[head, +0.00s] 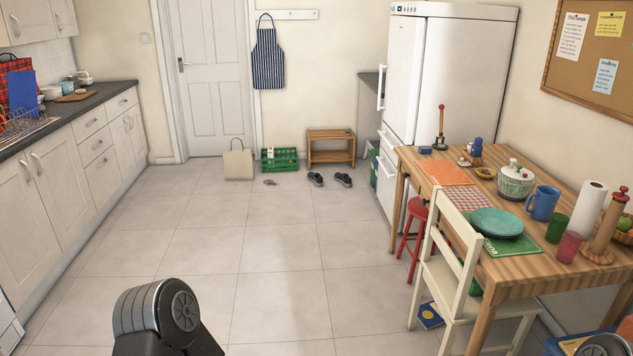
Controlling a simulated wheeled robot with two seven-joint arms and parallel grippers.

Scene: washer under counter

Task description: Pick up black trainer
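Two dark shoes lie on the tiled floor at the far end of the room, in front of a small wooden bench. The left dark shoe (316,179) and the right dark shoe (343,180) sit a little apart, side by side. They are small in the head view, so I cannot tell whether either is the black trainer or a slipper. Neither of my grippers shows; only parts of my arms appear at the bottom edge. The shoes are far ahead of me.
The wooden bench (331,147), green crate (280,160) and beige bag (238,163) stand along the back wall. A small brownish item (270,182) lies on the floor. Counters line the left; a wooden table (473,263), white chair (447,268) and red stool (411,240) stand right. The middle floor is clear.

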